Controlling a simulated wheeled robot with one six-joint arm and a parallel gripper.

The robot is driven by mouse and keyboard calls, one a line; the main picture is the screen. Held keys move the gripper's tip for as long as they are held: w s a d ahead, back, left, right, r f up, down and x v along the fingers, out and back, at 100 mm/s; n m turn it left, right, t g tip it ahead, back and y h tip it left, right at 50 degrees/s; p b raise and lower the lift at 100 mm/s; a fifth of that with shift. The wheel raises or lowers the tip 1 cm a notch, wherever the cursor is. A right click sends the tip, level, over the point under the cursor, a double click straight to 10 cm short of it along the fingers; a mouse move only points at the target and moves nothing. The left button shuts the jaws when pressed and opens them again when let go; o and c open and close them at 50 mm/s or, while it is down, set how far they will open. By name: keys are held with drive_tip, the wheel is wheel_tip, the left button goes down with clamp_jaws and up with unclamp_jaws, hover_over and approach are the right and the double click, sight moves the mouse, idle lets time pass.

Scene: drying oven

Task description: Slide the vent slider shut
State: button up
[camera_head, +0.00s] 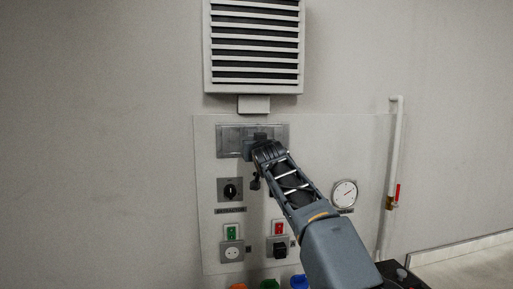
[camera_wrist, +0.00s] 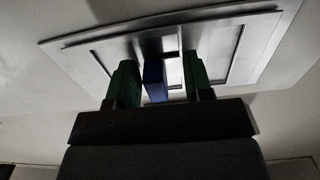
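The vent slider plate (camera_head: 229,141) is a grey metal frame on the wall panel, below the louvred vent. In the wrist view its frame (camera_wrist: 262,20) fills the upper part, with a blue slider tab (camera_wrist: 155,80) standing out near the middle. My gripper (camera_head: 256,146) is at the plate and hides part of it in the head view. In the wrist view my gripper (camera_wrist: 162,84) has its two dark green fingers apart, one on each side of the tab. The tab is closer to the left finger, with a clear gap to the right finger.
The louvred vent (camera_head: 255,48) is above the plate. Below are a rotary switch (camera_head: 230,190), a green switch (camera_head: 232,231), a red switch (camera_head: 278,229), a socket (camera_head: 232,252) and a round gauge (camera_head: 344,193). A white pipe (camera_head: 393,150) runs down the right. The wall at left is bare.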

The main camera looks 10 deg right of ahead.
drive_tip(key=shift+d, duration=0.1)
drive_tip(key=s+d+b, duration=0.1)
drive_tip(key=s+b, duration=0.5)
drive_tip(key=s, duration=0.7)
drive_tip(key=shift+s, duration=0.4)
drive_tip(key=shift+f, duration=0.1)
drive_tip(key=s+d+f+g+h, duration=0.15)
drive_tip(key=f+g, duration=0.25)
drive_tip(key=f, duration=0.7)
drive_tip(key=s+d+f+g, duration=0.15)
drive_tip(key=f+g, duration=0.25)
drive_tip(key=f, duration=0.8)
drive_tip(key=s+d+f+g, duration=0.2)
drive_tip(key=s+f+g, duration=0.1)
drive_tip(key=s+f, duration=0.7)
drive_tip(key=s+d+f+g, duration=0.2)
drive_tip(key=s+f+g, duration=0.1)
drive_tip(key=s+f, duration=0.7)
drive_tip(key=shift+s+d+f+m, duration=0.25)
drive_tip(key=shift+f+m, duration=0.05)
drive_tip(key=shift+m, duration=0.1)
